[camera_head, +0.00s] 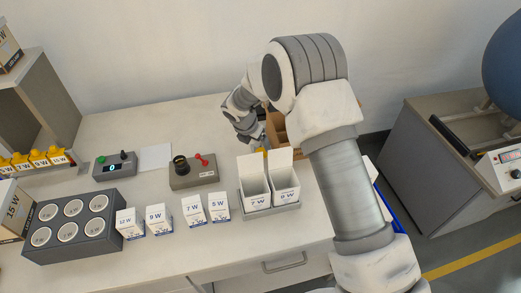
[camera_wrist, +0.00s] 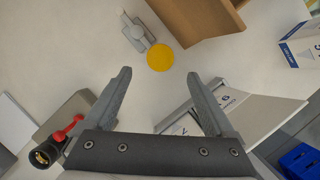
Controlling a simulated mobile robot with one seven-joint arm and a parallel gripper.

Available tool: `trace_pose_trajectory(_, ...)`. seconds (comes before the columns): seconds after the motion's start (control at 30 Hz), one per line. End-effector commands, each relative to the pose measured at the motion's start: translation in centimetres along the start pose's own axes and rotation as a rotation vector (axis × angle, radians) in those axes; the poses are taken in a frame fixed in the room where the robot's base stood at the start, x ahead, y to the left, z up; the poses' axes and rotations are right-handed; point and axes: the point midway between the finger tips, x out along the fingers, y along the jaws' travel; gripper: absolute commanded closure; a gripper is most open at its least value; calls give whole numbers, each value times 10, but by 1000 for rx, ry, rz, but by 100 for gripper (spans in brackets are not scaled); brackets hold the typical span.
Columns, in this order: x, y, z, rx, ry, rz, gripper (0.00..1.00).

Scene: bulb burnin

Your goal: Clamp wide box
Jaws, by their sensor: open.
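My gripper (camera_wrist: 158,75) is open and empty in the wrist view, its two fingers apart over the pale bench. Just beyond the fingertips lies a round yellow disc (camera_wrist: 160,57), with a small grey clamp-like piece (camera_wrist: 137,33) beside it. A brown cardboard box (camera_wrist: 195,18) lies past them at the top; in the head view this open box (camera_head: 274,130) is partly hidden by my arm. A white box with blue marks (camera_wrist: 302,45) is at the right edge of the wrist view. I cannot tell which box is the wide one.
Two open white boxes (camera_head: 255,193) stand in a grey tray (camera_head: 270,213), near my right finger. A grey tester with black socket and red lever (camera_head: 193,176) is to their left. Several small cartons (camera_head: 159,221) and a dark block with round holes (camera_head: 69,235) stand further left.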

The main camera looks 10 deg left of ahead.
Motion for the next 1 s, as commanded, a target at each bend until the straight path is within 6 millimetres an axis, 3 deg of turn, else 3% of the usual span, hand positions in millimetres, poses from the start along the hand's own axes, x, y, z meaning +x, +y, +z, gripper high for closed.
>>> trace_pose_trajectory(0.2, 40, -1, 0, 0, 1, -2, 11)
trace_pose_trajectory(0.4, 62, -1, 0, 1, 0, -1, 11)
trace_pose_trajectory(0.83, 69, 0, 0, 1, -1, 0, 11)
trace_pose_trajectory(1.0, 69, 0, 0, 1, -1, 0, 42)
